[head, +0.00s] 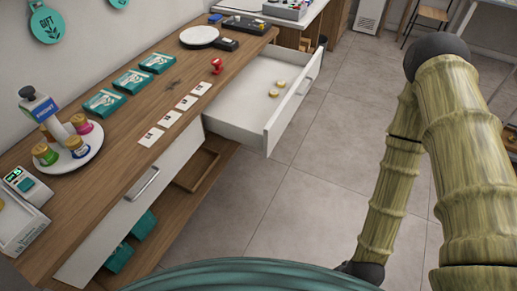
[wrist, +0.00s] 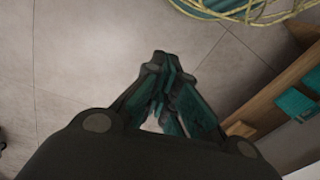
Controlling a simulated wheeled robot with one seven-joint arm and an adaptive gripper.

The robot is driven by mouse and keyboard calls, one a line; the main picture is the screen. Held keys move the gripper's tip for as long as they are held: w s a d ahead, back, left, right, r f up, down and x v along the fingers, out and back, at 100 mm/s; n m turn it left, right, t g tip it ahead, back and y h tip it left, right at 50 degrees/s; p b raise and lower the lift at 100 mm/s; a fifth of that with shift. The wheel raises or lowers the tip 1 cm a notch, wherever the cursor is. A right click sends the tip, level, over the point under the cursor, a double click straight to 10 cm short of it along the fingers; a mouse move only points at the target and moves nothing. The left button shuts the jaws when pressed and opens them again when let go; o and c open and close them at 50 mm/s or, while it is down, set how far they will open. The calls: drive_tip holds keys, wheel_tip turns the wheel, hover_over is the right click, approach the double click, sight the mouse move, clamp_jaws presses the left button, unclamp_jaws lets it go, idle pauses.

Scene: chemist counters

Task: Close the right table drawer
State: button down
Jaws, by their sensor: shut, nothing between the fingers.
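The right table drawer (head: 250,128) is white and stands pulled well out of the wooden counter (head: 171,85) in the head view. Its front panel (head: 292,106) faces the open floor and has a metal handle. A few small round cream items (head: 274,93) lie inside it. The left drawer (head: 122,214) sits flush with the counter. My gripper (wrist: 160,62) shows in the wrist view, shut and empty above the floor, apart from the drawer. In the head view my arm is at the right; the fingers cannot be made out there.
The lower shelf (wrist: 270,103) of a wooden unit, with teal boxes (wrist: 296,104), is at the right of the wrist view. The counter top holds teal packets (head: 104,103), cards (head: 169,119) and a round tray (head: 72,166) of jars. The tiled floor (head: 330,135) before the drawer is clear.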

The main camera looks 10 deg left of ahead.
drive_tip(key=w+a+f+m+t+y+b, duration=0.2)
drive_tip(key=w+a+f+y+b, duration=0.1)
drive_tip(key=w+a+f+b, duration=0.5)
drive_tip(key=m+t+y+b, duration=0.4)
drive_tip(key=m+t+b, duration=0.6)
drive_tip(key=t+b, duration=0.5)
approach(273, 138)
drive_tip(key=w+d+r+g, duration=0.1)
drive_tip(key=w+d, duration=0.1)
drive_tip(key=shift+w+a+b, duration=0.2)
drive_tip(key=shift+w+a, duration=0.25)
drive_tip(key=shift+a, duration=0.45)
drive_tip(key=shift+w+a+b, duration=0.2)
drive_tip(key=shift+w+a, duration=0.3)
drive_tip(key=shift+a, duration=0.4)
drive_tip(key=shift+r, duration=0.1)
